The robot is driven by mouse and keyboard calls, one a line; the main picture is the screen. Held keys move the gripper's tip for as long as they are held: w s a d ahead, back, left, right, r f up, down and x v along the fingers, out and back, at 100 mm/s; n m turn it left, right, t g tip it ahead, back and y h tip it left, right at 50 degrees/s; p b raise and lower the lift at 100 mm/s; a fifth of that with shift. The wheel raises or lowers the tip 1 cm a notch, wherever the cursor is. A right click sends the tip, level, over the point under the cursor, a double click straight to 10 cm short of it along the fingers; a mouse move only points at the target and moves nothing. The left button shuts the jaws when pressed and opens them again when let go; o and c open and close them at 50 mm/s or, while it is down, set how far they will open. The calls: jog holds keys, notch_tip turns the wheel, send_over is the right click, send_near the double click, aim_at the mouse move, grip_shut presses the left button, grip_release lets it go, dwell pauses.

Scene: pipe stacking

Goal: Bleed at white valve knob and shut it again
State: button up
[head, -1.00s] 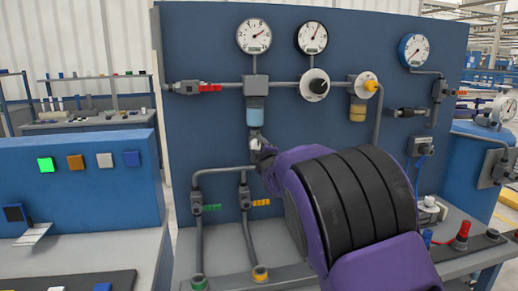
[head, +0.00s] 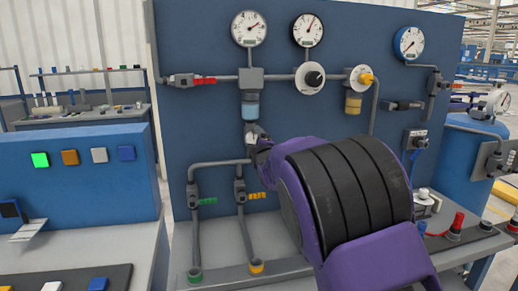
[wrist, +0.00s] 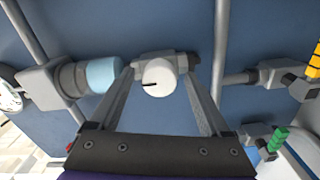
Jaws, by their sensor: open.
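The white valve knob (wrist: 159,77) is round with a dark line mark and sits on a grey fitting just past the end of the light-blue filter bowl (wrist: 103,75). My gripper (wrist: 161,70) is open, with one finger on each side of the knob. I cannot tell whether either finger touches it. In the head view my gripper (head: 257,141) is at the panel just below the blue bowl (head: 250,111), and it mostly hides the knob.
The blue panel (head: 300,150) carries gauges, a red-handled valve (head: 203,81), a black knob (head: 314,78) and a yellow knob (head: 366,78). Pipes with green (head: 207,201) and yellow (head: 257,196) handles run below left of my gripper. A grey bench (head: 225,240) lies beneath.

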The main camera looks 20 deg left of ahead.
jog(key=v, duration=1.7)
jog(key=shift+d, duration=0.1)
dwell(1.9)
jog(key=w+a+m+p, duration=0.1)
jog(key=w+a+m, duration=0.2)
jog(key=w+m, duration=0.2)
jog(key=w+a+m+p, duration=0.1)
jog(key=w+a+m, duration=0.2)
jog(key=w+m, duration=0.2)
jog(key=w+a+m+p, duration=0.1)
jog(key=w+a+m, duration=0.2)
jog(key=w+m, duration=0.2)
jog(key=shift+a+r+m, duration=0.1)
jog(key=shift+r+m, duration=0.1)
jog(key=shift+m, duration=1.4)
grip_shut()
